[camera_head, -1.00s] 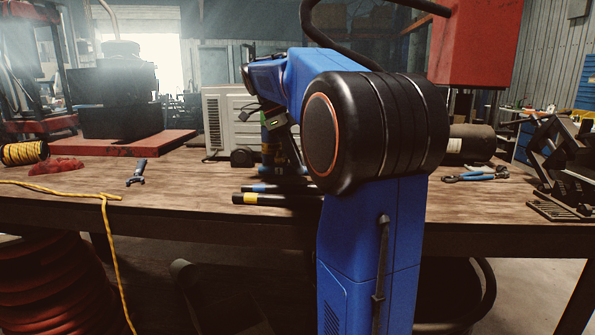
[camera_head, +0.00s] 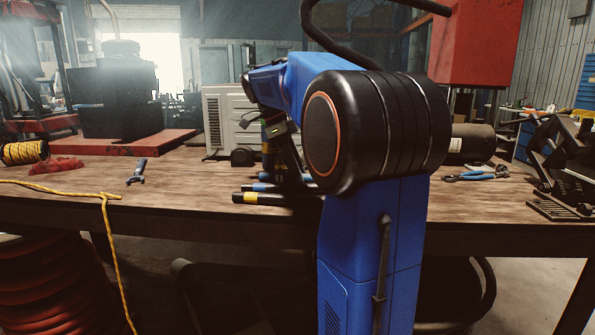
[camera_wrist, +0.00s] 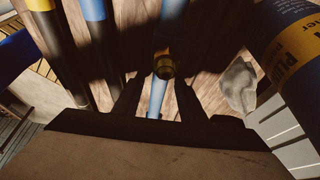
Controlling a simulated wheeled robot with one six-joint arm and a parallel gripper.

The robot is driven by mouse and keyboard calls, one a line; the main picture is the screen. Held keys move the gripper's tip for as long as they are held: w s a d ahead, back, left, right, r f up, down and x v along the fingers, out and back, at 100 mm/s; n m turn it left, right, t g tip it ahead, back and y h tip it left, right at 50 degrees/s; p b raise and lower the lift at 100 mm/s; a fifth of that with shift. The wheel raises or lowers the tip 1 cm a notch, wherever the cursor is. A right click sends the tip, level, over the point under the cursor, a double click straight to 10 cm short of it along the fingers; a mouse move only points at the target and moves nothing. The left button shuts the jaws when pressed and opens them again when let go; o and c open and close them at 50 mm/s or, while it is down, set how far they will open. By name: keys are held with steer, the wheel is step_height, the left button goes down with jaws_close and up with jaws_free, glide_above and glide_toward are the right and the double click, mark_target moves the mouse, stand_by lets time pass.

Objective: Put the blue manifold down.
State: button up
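The blue manifold shows in the wrist view as a light-blue bar (camera_wrist: 157,98) with a brass-coloured fitting (camera_wrist: 164,66) on it. It runs between the two dark fingers of my gripper (camera_wrist: 159,92), over the wooden bench top. The fingers stand apart, with gaps on both sides of the bar, so my gripper looks open around it. Whether the bar rests fully on the bench is hard to tell. In the head view my gripper is mostly hidden behind my arm, and the manifold cannot be made out there.
Yellow-banded (camera_head: 270,198) and blue-banded (camera_head: 258,188) hoses lie near the bench's front edge. A labelled blue canister (camera_wrist: 292,55) stands close right of my gripper in the wrist view, with a grey-white lump (camera_wrist: 239,84) nearby.

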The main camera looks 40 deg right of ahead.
steer(key=v, duration=1.2)
stand_by(0.3)
